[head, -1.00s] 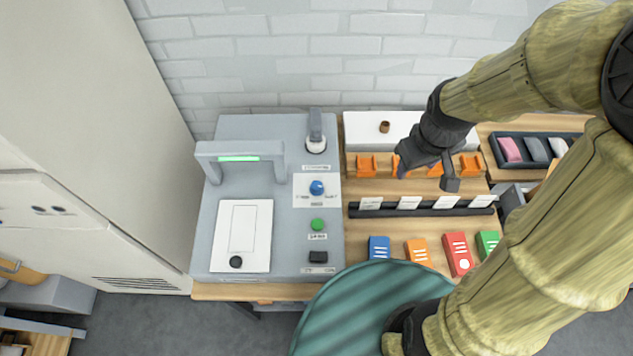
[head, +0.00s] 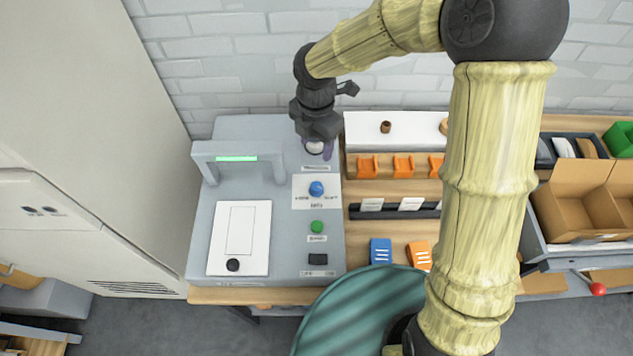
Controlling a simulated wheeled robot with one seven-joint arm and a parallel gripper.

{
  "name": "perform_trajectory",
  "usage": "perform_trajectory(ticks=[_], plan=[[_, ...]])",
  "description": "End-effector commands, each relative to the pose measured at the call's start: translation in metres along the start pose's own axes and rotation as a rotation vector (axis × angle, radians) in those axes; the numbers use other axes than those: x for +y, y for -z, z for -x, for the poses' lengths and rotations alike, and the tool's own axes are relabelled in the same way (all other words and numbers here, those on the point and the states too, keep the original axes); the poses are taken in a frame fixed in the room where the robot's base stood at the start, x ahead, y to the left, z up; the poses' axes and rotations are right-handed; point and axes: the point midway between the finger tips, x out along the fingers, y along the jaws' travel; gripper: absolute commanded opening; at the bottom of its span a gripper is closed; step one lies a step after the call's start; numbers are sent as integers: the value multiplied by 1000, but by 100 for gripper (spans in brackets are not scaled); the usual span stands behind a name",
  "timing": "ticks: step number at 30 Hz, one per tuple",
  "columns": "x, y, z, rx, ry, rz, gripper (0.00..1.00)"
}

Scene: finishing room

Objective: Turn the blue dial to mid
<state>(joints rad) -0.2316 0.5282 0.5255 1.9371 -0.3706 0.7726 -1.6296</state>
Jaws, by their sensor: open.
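The blue dial (head: 316,188) sits on a white label plate (head: 316,203) on the right side of the grey machine (head: 206,240). Small print surrounds the dial, too small to read, and I cannot tell its setting. My gripper (head: 318,150) is open and points down behind the dial, over the back right of the machine. It is apart from the dial. It covers most of the lever that stands there.
Below the dial are a green button (head: 317,227) and a black switch (head: 318,259). A grey arch with a green light (head: 236,158) stands left. Orange holders (head: 403,166) and a white box (head: 410,128) are to the right.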

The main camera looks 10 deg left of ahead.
Motion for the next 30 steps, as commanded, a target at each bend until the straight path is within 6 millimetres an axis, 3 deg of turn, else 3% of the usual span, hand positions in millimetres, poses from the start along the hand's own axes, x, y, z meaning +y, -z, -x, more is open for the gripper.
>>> perform_trajectory(ticks=[5, 10, 30], plan=[[0, 0, -3, 0, 1, -3, 52], [-1, 0, -20, 2, 2, -3, 52], [-1, 0, -136, 2, 4, -3, 52]])
